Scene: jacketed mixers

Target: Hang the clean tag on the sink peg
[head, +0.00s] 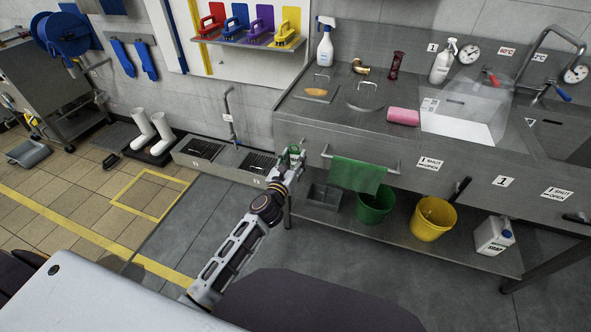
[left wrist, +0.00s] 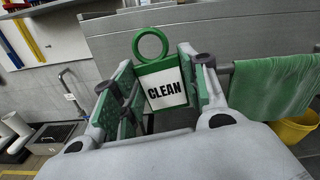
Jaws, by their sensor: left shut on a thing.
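The clean tag (left wrist: 165,88) is a white plate with a green frame, a green ring on top and the word CLEAN. My left gripper (left wrist: 160,100) is shut on it, with the ring standing up above the fingers. In the head view my left gripper (head: 293,157) is at the front left end of the steel sink counter (head: 310,112), left of the green towel. The tag is small and partly covered by the fingers there. I cannot make out the sink peg clearly in either view. My right gripper is not in view.
A green towel (head: 358,175) hangs on a rail just right of my left gripper; it also shows in the left wrist view (left wrist: 270,85). A green bucket (head: 375,206) and a yellow bucket (head: 433,219) stand on the lower shelf. Floor basins (head: 222,160) lie to the left.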

